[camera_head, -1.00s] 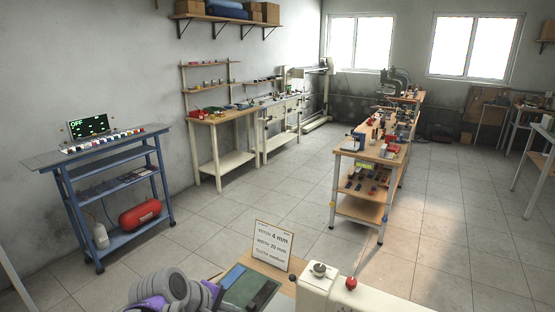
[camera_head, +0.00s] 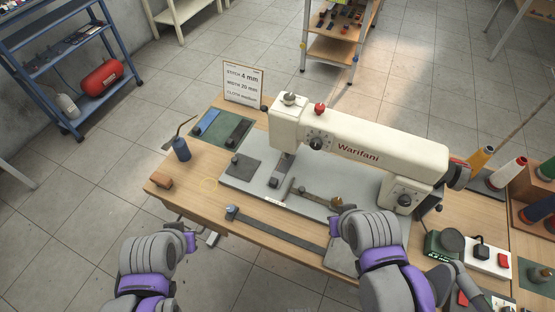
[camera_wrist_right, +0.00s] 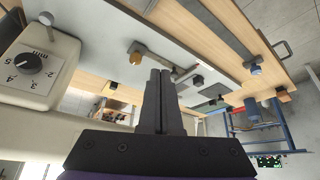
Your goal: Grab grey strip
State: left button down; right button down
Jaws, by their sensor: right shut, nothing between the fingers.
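A long grey strip (camera_head: 280,231) lies along the front of the sewing table, with a small blue-grey piece (camera_head: 232,212) at its left end. Its right end runs toward a grey plate beside my right arm. The strip also shows in the right wrist view (camera_wrist_right: 222,35), beyond the fingers to the upper right. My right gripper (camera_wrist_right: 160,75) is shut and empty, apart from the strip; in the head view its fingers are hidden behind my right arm. My left arm is in front of the table's left side, and its fingers do not show.
A white sewing machine (camera_head: 355,150) fills the table's middle. A green mat (camera_head: 219,138) holds a blue strip (camera_head: 207,122) and a black strip (camera_head: 238,130). A blue oil can (camera_head: 181,149) and thread spools (camera_head: 508,172) stand at the sides. The table's front left is mostly clear.

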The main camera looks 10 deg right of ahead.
aim_at(275, 182)
jog(key=i+j+z, duration=0.1)
jog(key=j+z, duration=0.15)
jog(key=z, duration=0.15)
jog(key=j+z, duration=0.25)
jog(key=z, duration=0.15)
jog(key=j+z, duration=0.3)
jog(key=j, duration=2.2)
jog(key=z, duration=0.05)
